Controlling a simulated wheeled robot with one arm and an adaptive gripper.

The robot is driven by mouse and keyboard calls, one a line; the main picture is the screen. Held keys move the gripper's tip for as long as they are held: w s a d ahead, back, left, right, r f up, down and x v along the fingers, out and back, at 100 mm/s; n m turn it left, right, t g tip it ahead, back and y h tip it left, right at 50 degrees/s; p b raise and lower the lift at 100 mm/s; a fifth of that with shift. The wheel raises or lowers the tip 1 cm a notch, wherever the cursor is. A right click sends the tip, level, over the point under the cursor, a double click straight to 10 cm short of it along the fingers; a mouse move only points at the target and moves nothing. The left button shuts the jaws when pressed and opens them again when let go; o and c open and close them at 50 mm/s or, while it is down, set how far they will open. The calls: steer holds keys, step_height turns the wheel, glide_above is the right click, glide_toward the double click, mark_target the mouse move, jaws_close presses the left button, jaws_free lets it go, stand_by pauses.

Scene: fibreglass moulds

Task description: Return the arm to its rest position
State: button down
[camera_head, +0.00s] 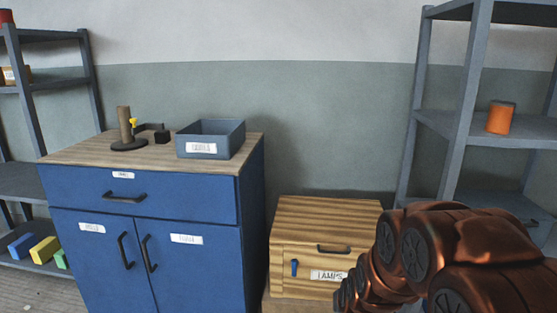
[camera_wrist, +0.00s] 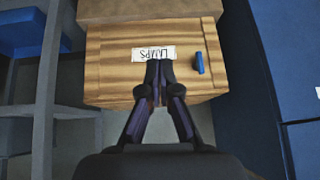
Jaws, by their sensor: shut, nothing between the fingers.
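My arm (camera_head: 440,255), copper-brown with dark joint discs, reaches in from the lower right of the head view and covers the right edge of the wooden box. My gripper (camera_wrist: 160,68) shows in the wrist view with its two dark fingers together and nothing between them. The fingertips overlap the lower edge of the white "LAMPS" label on the wooden box (camera_wrist: 110,70) in that view. I cannot tell whether they touch it. In the head view the gripper itself is not clearly seen.
The striped wooden box (camera_head: 325,215) has a dark handle and a blue latch (camera_head: 294,268). Left of it stands a blue cabinet (camera_head: 185,275) with a grey bin (camera_head: 222,150) and a small stand on top. Grey shelves (camera_head: 440,122) rise at right, holding an orange can (camera_head: 500,118).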

steer(key=s+d+r+g, duration=0.1)
steer(key=s+r+g, duration=0.25)
steer(key=s, duration=0.85)
steer(key=s+r+n+g, duration=0.1)
steer(key=s+r+g, duration=0.25)
steer(key=s, duration=0.85)
steer(key=s+d+r+g, duration=0.1)
steer(key=s+r+g, duration=0.25)
steer(key=s, duration=0.85)
step_height(320, 180, up, 26)
steer(key=t+p, duration=0.1)
steer(key=p, duration=2.4)
steer(key=shift+s+a+r+t, duration=0.15)
steer(key=shift+s+a+t, duration=0.05)
steer(key=shift+s+t, duration=0.15)
steer(key=c, duration=1.9)
jaws_free()
